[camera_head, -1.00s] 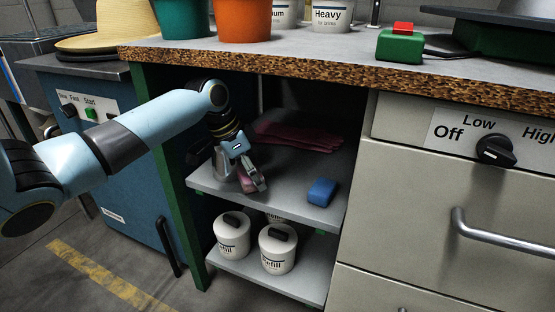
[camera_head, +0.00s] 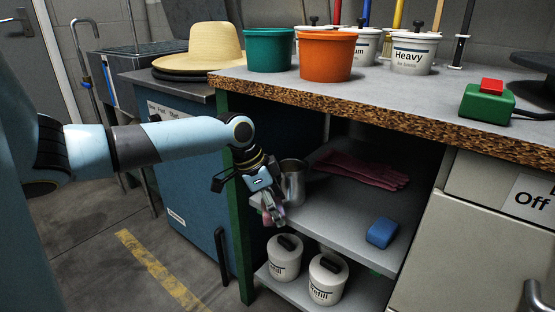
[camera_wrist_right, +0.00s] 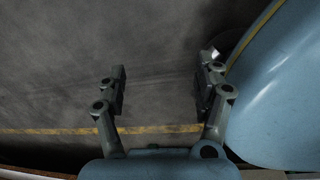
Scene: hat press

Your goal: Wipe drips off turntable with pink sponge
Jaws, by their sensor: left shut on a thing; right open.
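My left gripper (camera_head: 272,212) is shut on the pink sponge (camera_head: 280,211), just in front of the left end of the upper shelf (camera_head: 335,228). The fingers hide most of the sponge. A dark round piece (camera_head: 535,92) at the right edge of the bench top may be part of the turntable; it is cut off by the frame, and I cannot make out any drips on it. My right gripper (camera_wrist_right: 162,92) is open and empty above bare grey floor in the right wrist view.
A metal cup (camera_head: 293,182) stands right beside my left gripper. Pink gloves (camera_head: 360,170) and a blue sponge (camera_head: 382,232) lie on the shelf. Above, the bench top (camera_head: 400,98) holds an orange bucket (camera_head: 325,57), a green bucket (camera_head: 269,50) and a green switch box (camera_head: 486,105).

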